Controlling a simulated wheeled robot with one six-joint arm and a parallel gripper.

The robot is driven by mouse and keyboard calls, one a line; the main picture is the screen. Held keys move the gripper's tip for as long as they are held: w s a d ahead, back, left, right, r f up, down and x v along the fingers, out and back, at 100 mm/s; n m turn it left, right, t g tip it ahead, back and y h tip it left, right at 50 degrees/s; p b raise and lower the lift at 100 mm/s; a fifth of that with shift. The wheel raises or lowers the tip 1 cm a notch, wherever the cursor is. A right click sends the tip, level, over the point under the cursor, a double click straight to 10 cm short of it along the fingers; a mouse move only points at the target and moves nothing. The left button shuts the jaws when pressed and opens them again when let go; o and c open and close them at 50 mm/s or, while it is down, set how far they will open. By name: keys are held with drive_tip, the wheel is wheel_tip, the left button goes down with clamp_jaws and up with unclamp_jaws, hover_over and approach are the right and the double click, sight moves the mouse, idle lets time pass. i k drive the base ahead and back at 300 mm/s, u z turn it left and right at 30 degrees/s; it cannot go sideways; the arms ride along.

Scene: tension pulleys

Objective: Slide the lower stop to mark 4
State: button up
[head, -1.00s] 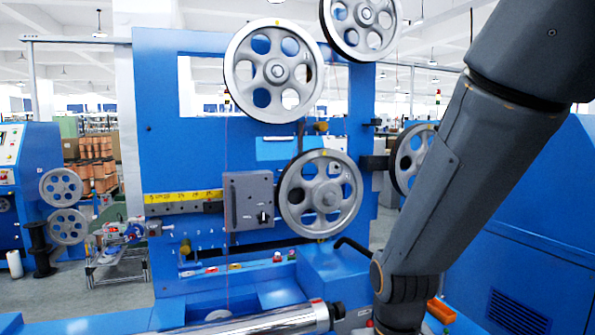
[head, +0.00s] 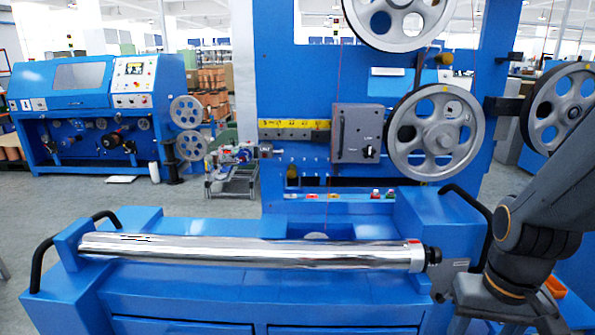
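A yellow scale (head: 294,124) with dark marks runs across the blue machine panel, left of a grey box (head: 357,133) with a black knob (head: 369,152). Below the scale is a row of small pale marks, too small to read. A small brass-coloured piece (head: 292,172) sits under these marks at the left end of a dark slot. It may be the lower stop, but I cannot tell for sure. My arm comes in from the right edge and bends down at the lower right. My gripper's fingers do not show.
A chrome roller (head: 250,252) lies across the front of the blue machine, between me and the panel. Black bent handles (head: 466,206) stand at both sides. Grey spoked pulleys (head: 435,136) sit right of the box. A small orange bin (head: 556,287) is beside my arm.

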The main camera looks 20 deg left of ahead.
sight(291, 172)
drive_tip(key=z, duration=0.05)
drive_tip(key=k, duration=1.05)
drive_tip(key=u, duration=1.25)
drive_tip(key=i, duration=1.4)
drive_tip(key=z, duration=0.55)
drive_tip(key=i, duration=0.7)
drive_tip(key=z, duration=0.6)
